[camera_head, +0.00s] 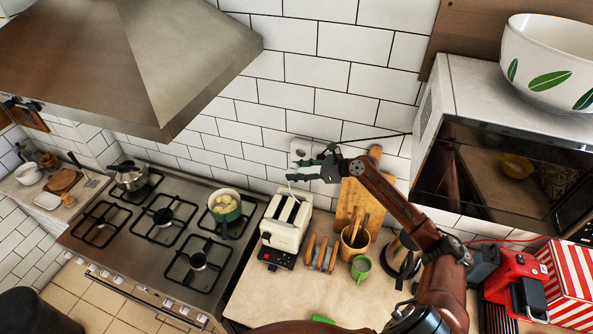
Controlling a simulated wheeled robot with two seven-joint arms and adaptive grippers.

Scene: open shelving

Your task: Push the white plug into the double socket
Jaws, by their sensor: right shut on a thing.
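The white double socket (301,147) is on the tiled wall behind the toaster, partly covered by my right gripper. My right gripper (303,171) is at the wall, just below and in front of the socket, with its jaws shut on the white plug. The plug (293,177) is small and mostly hidden by the dark fingers. A thin pale cord hangs from it towards the toaster. I cannot tell whether the plug touches the socket. My left gripper is not seen.
The cream toaster (286,222) stands right below the gripper. Cutting boards (357,205), a utensil pot (354,240) and a green mug (361,267) stand to the right. A microwave (490,170) carries a white bowl (553,62). The gas hob (160,235) is left, under the hood (120,60).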

